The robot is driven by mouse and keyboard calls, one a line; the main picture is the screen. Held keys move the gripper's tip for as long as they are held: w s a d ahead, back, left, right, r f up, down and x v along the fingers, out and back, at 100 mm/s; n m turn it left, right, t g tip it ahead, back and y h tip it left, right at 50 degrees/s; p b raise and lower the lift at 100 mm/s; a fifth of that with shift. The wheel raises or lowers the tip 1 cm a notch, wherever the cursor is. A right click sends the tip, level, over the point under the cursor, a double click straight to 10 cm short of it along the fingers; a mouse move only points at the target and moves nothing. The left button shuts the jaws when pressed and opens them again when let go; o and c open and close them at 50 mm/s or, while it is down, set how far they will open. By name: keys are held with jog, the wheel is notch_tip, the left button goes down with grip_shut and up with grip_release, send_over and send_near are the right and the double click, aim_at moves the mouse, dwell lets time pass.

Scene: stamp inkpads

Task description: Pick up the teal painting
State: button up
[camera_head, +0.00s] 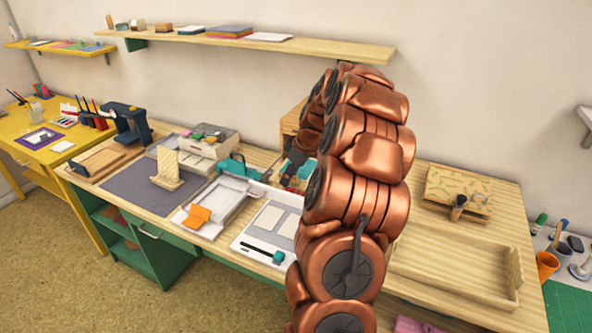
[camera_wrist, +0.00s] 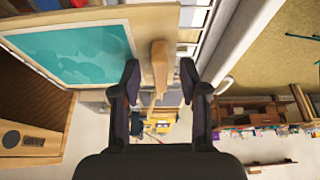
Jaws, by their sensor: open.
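The teal painting (camera_wrist: 75,52) is in the upper left of the wrist view. It is a flat teal picture with a pale border, set against a light wooden panel. My gripper (camera_wrist: 160,84) is open, its two dark fingers pointing up the wrist view. The painting lies to the left of the left finger, apart from it. A light wooden piece (camera_wrist: 159,66) shows between or beyond the fingers; its distance is unclear.
A workbench (camera_head: 116,183) carries a grey mat, a paper tray (camera_head: 222,205) and a white board (camera_head: 268,226). A wooden tray (camera_head: 445,262) lies right of my arm. A wall shelf (camera_head: 265,40) runs above. A yellow table (camera_head: 40,146) stands far left.

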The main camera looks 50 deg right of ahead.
grip_shut()
jog(key=shift+r, duration=0.1)
dwell(0.5)
